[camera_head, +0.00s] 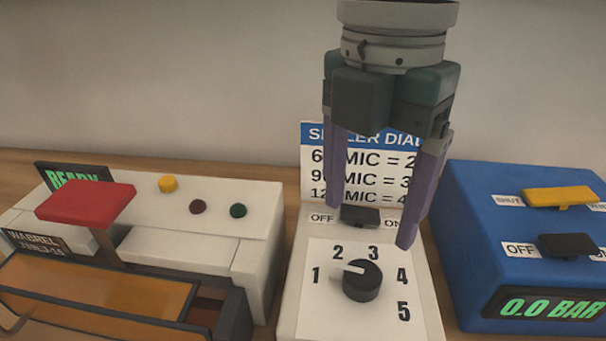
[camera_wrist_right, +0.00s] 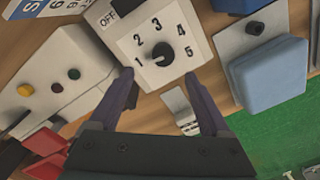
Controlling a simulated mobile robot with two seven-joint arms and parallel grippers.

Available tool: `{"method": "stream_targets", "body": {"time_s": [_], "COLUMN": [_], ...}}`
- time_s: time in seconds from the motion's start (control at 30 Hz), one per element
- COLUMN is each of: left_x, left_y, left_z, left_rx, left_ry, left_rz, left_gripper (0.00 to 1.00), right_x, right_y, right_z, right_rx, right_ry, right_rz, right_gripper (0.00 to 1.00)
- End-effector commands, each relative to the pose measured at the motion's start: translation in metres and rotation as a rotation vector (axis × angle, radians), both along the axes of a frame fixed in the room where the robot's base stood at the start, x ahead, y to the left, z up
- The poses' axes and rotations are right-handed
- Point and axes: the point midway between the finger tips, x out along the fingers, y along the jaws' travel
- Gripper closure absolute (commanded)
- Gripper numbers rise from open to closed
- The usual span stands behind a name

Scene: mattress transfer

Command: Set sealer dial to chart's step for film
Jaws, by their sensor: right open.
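The sealer dial is a black knob (camera_head: 362,283) with a white pointer, on a white panel (camera_head: 323,315) numbered 1 to 5. Its pointer lies between 1 and 2; the knob (camera_wrist_right: 164,53) also shows in the right wrist view. The chart (camera_head: 311,160) behind is headed as a sealer dial chart. It pairs MIC values with 2, 3 and 4, partly hidden by a finger. My right gripper (camera_head: 370,225) is open, fingers pointing down, above and behind the knob and apart from it. No film label is readable. My left gripper is out of view.
A black switch (camera_head: 361,217) marked OFF and ON sits behind the dial. A white machine (camera_head: 259,230) with a red lever (camera_head: 86,203) and a READY display stands left. A blue box (camera_head: 468,215) reading 0.0 BAR stands close on the right.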

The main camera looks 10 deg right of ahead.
Motion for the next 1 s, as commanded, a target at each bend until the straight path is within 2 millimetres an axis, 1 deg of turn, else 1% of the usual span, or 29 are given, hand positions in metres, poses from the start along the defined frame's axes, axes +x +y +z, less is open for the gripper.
{"method": "stream_targets", "body": {"time_s": [0.3,0.4,0.5,0.63,0.87,1.0], "left_x": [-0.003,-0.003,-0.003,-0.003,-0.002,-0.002], "left_y": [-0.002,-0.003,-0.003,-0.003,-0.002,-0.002], "left_z": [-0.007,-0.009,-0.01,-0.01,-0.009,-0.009], "left_rx": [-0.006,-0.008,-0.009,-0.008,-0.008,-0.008], "left_ry": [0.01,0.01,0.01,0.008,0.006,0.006], "left_rz": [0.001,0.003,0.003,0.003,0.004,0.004], "left_gripper": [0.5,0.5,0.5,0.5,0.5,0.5], "right_x": [-0.003,-0.003,-0.003,-0.003,-0.002,-0.003], "right_y": [-0.001,-0.001,-0.001,-0.001,-0.001,-0.001], "right_z": [-0.06,-0.075,-0.084,-0.089,-0.089,-0.089], "right_rx": [-0.002,0.0,-0.001,-0.001,-0.001,-0.001], "right_ry": [0.004,0.002,0.001,-0.001,-0.001,-0.001], "right_rz": [-0.001,-0.002,-0.001,0.0,0.0,0.0], "right_gripper": [0.19,0.19,0.19,0.19,0.2,0.35]}}
